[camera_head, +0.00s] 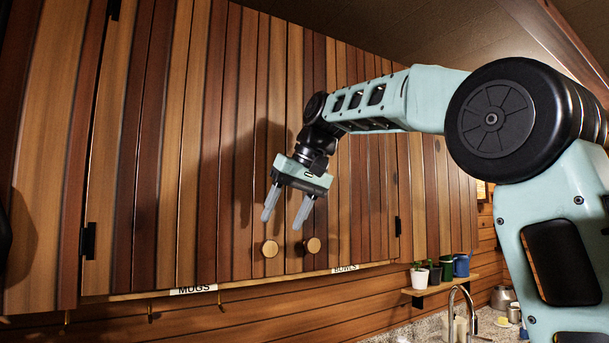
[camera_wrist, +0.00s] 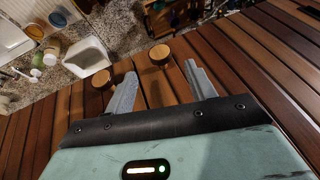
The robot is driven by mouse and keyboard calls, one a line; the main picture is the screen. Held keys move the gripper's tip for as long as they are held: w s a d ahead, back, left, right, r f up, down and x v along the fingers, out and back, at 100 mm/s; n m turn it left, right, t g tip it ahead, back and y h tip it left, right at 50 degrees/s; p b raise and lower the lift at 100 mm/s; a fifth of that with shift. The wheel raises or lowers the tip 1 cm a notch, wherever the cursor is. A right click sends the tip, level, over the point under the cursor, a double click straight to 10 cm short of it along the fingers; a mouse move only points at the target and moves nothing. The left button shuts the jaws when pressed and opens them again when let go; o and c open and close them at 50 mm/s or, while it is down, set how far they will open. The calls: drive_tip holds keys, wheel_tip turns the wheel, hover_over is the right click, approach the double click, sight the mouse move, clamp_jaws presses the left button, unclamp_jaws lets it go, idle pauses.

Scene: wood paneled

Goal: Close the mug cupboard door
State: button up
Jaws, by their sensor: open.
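The mug cupboard door (camera_head: 205,150) is the left wood-slat door above the "MUGS" label (camera_head: 193,290), with dark hinges at its left edge. It looks flush with the bowls door (camera_head: 350,235) to its right; I see no clear gap. The mug door's round wooden knob (camera_head: 270,249) sits at its lower right corner, beside the bowls door knob (camera_head: 313,245). My gripper (camera_head: 283,222) is open and empty, its fingers pointing down just above the knobs, near the door fronts. In the wrist view, one knob (camera_wrist: 160,54) shows beyond and between the open fingertips (camera_wrist: 158,72).
A small shelf (camera_head: 445,285) with pots and a blue mug (camera_head: 461,265) is at lower right. Below are a faucet (camera_head: 462,300) and the counter (camera_head: 400,333). Hooks hang under the cupboard. The space in front of the mug door's left part is clear.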

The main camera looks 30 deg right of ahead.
drive_tip(key=v, duration=1.1)
drive_tip(key=s+a+f+n+g+b, duration=0.1)
drive_tip(key=s+a+f+b, duration=0.1)
drive_tip(key=a+f, duration=0.65)
drive_tip(key=s+a+f+n+g+b, duration=0.1)
drive_tip(key=s+a+f+n+b, duration=0.2)
drive_tip(key=f, duration=1)
drive_tip(key=s+a+f+g+b, duration=0.1)
drive_tip(key=s+a+f, duration=0.1)
drive_tip(key=a+f, duration=0.7)
drive_tip(key=s+d+f+n+g+h+b, duration=0.1)
drive_tip(key=s+f+n+b, duration=0.3)
drive_tip(key=s+f, duration=1.6)
wheel_tip(320, 180, down, 5)
drive_tip(key=shift+s+d+g+h, duration=0.3)
drive_tip(key=shift+s+d+h, duration=0.1)
drive_tip(key=shift+d+h, duration=0.2)
